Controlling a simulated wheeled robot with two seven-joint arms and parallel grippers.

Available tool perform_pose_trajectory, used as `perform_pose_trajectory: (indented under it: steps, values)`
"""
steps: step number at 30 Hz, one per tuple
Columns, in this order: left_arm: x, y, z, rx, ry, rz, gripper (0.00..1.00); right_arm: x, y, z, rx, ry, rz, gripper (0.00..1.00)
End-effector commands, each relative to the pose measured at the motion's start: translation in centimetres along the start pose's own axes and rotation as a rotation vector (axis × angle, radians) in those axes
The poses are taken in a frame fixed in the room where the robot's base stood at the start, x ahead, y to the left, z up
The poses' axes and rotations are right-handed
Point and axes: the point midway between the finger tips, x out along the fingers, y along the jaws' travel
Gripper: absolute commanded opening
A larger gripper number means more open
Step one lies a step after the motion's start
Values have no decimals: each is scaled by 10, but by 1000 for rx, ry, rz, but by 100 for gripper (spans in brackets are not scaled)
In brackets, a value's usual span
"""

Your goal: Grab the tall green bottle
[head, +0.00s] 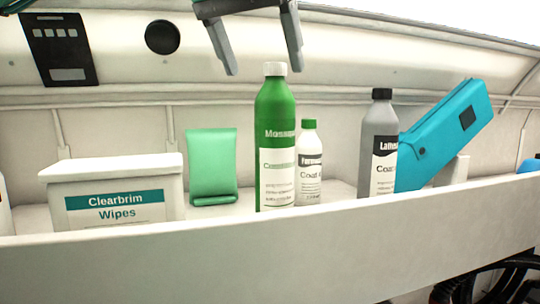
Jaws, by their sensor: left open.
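The tall green bottle (275,135) with a white cap stands upright on a white shelf, behind its raised front lip. The lip hides its base. My left gripper (262,70) comes in at the top of the head view, with its two fingers apart and pointing down. Its fingertips are near the height of the bottle's cap in the picture, one on each side of it. The right fingertip is close to the cap in the picture; I cannot tell the depth gap. Nothing is between the fingers that I can see as held. My right gripper is not in view.
A small white bottle with a green cap (309,170) stands just right of the green bottle. A grey bottle (378,145) and a tilted blue case (440,135) are farther right. A green pouch (211,163) and a wipes box (115,195) are left. The shelf lip (270,255) runs across the front.

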Motion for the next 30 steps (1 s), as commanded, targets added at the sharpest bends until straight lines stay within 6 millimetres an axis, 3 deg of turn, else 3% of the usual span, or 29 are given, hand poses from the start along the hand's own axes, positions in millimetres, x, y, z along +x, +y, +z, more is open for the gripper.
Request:
perform_pose_trajectory:
  steps: [5,12,21,30]
  values:
    - [22,-1,-1,0,-3,-1,79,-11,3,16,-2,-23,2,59]
    - [56,0,-1,-1,-1,0,79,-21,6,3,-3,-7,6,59]
    - [62,0,0,-1,0,1,79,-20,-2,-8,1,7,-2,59]
    - [62,0,0,-1,0,1,20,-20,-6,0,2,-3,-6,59]
